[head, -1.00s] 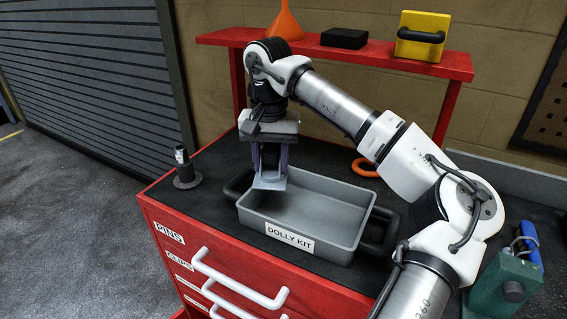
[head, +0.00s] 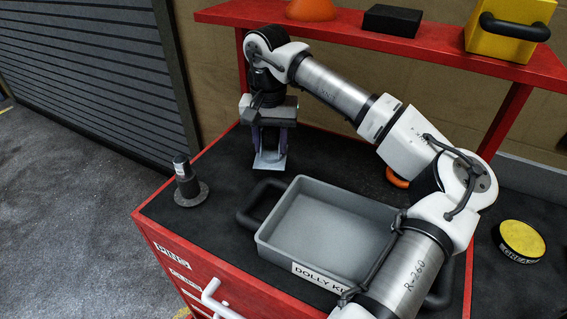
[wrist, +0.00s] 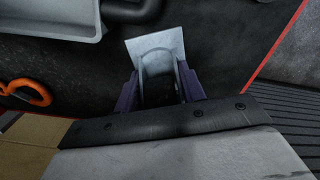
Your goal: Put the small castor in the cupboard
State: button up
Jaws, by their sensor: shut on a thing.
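My gripper (head: 270,148) is shut on the small castor, a light grey metal piece (head: 268,164) with a flat plate pointing down. In the wrist view, its plate and fork (wrist: 157,48) stand between the purple fingers of my gripper (wrist: 160,88), with a dark part, probably the wheel, deep between them. The castor hangs over the black worktop, behind the grey tray. I cannot tell its exact height. I see no cupboard opening in these views.
The grey "DOLLY KIT" tray (head: 262,228) is empty and has black handles. A black flanged post (head: 186,184) stands at left. The red shelf (head: 430,47) behind carries a black block (head: 392,19) and a yellow box (head: 500,42). A yellow tin (head: 519,239) is at right.

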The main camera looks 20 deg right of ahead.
aim_at(271, 162)
notch_tip(271, 162, down, 6)
jog(key=shift+r+p, duration=0.2)
jog(key=shift+p, duration=0.6)
jog(key=shift+f, duration=0.1)
jog(key=shift+f+b, duration=0.15)
jog(key=shift+b, duration=0.15)
jog(key=o, duration=1.2)
